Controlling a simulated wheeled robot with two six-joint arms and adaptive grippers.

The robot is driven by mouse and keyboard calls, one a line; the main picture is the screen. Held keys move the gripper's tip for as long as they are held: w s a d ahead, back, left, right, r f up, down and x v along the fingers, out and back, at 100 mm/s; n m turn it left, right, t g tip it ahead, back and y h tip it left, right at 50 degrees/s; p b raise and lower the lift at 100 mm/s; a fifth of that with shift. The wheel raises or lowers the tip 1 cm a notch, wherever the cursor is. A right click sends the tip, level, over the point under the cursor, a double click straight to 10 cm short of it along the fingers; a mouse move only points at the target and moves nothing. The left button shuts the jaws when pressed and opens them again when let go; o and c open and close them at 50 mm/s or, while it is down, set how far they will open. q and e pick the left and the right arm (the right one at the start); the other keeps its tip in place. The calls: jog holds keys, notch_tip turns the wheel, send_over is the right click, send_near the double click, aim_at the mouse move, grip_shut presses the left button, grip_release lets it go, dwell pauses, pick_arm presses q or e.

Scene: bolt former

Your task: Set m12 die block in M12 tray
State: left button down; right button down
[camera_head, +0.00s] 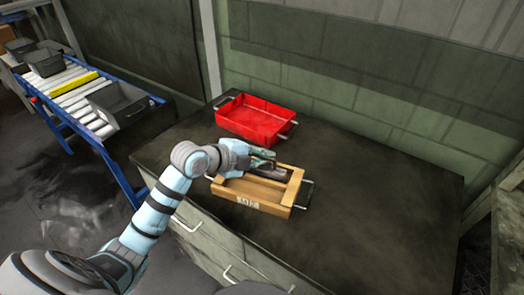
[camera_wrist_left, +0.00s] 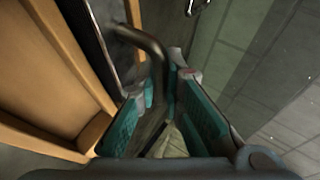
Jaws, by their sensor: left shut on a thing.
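The wooden tray (camera_head: 262,207) sits on the dark bench top, with a small label on its front wall that is too small to read surely. My left gripper (camera_head: 262,163) is over the tray's far side. It is shut on the bent metal handle of a dark block, the die block (camera_head: 272,174). In the left wrist view the handle (camera_wrist_left: 150,45) runs between the fingers (camera_wrist_left: 165,110), and the dark block (camera_wrist_left: 92,35) shows beside the wooden wall (camera_wrist_left: 60,60). The block is at the tray's far part; I cannot tell whether it touches the floor. My right gripper is not in view.
A red tray (camera_head: 256,118) stands on the bench behind the wooden tray, close to my left gripper. The bench top (camera_head: 380,190) is clear to the right. A roller conveyor (camera_head: 80,95) with grey bins (camera_head: 118,104) stands at the left. A wall runs along the back.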

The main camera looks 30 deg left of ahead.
pick_arm(q)
jog(key=c, duration=1.7)
grip_release()
jog(key=shift+s+r, duration=0.1)
jog(key=p+v, duration=0.3)
jog(key=v, duration=0.8)
jog(key=shift+s+r, duration=0.25)
jog(key=shift+s, duration=0.1)
jog(key=shift+a, duration=0.1)
